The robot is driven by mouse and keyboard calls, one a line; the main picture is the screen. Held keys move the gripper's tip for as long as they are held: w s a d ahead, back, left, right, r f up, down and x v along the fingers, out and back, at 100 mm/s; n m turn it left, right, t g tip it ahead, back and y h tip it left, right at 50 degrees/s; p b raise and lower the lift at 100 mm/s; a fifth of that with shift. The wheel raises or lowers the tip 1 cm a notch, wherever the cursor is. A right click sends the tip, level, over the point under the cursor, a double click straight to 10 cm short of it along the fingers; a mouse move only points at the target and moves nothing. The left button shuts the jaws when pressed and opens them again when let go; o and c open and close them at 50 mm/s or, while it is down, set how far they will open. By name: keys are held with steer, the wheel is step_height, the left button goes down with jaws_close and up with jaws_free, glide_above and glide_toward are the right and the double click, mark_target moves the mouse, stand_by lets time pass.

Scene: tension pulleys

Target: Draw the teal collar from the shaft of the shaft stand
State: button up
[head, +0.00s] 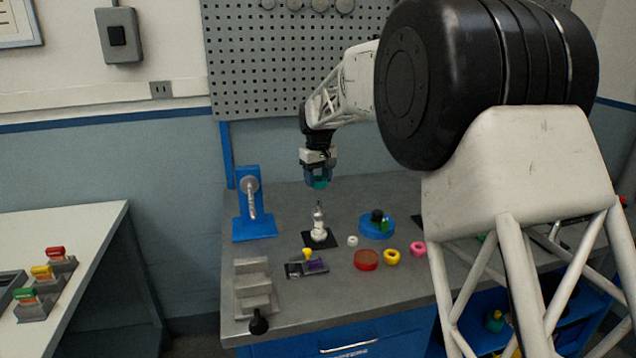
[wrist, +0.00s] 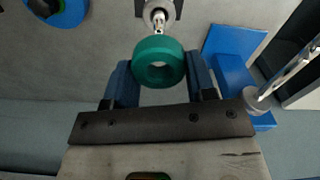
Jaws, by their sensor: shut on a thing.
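The teal collar (head: 320,183) is held between the blue fingers of my gripper (head: 318,178), up in the air over the bench. In the wrist view the teal collar (wrist: 147,72) is a thick ring with its hole showing, a finger on each side. The upright pale shaft stand (head: 319,232) is on a dark base below my gripper. Its tip shows clear of the collar, with a small gap under it. In the wrist view the shaft stand (wrist: 157,15) appears just beyond the collar, and no shaft shows in the collar's hole.
A blue bracket (head: 252,207) with a metal rod stands to the left.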

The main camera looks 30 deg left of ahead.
steer(key=shift+r, duration=0.65)
